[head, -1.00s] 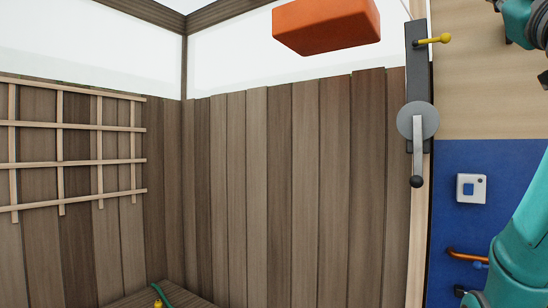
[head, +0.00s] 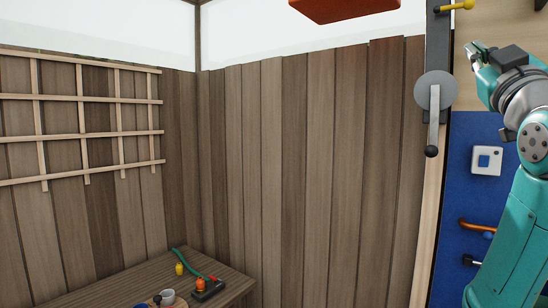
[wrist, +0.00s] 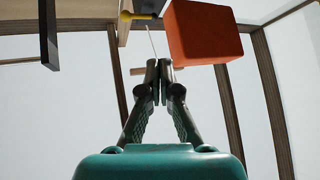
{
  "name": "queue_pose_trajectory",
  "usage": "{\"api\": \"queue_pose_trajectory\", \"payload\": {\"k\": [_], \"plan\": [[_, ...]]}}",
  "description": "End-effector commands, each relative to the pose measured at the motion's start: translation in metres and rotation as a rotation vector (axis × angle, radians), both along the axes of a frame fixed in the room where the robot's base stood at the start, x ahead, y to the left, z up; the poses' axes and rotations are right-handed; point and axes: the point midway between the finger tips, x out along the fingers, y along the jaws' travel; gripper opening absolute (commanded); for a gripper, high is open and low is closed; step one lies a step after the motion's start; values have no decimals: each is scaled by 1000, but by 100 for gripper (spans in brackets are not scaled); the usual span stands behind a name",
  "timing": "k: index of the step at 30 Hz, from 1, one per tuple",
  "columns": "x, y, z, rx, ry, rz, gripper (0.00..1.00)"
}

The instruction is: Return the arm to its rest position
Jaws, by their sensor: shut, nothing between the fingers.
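My gripper (head: 478,54) is at the upper right of the head view, in front of the board and to the right of the grey lever unit. My teal arm rises below it along the right edge. In the wrist view my gripper (wrist: 160,70) points up with its two dark fingers together and nothing between them. It is apart from the things around it, as far as I can tell.
An orange-red block (head: 345,8) hangs overhead; it also shows in the wrist view (wrist: 203,33). A lever (head: 433,125) with a black knob and a white switch box (head: 487,160) are near my arm. A wooden workbench (head: 110,290) holds small items at lower left.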

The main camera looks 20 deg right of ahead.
Motion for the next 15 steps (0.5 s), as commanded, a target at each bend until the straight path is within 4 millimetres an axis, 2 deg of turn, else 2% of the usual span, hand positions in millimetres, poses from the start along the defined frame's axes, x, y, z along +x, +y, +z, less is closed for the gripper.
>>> {"api": "queue_pose_trajectory", "payload": {"k": [1, 6, 15], "plan": [[15, -4, -24, 23, 16, 17, 0], [53, -5, -92, 84, 42, 70, 0], [101, 10, -218, 186, 96, 158, 0]]}}
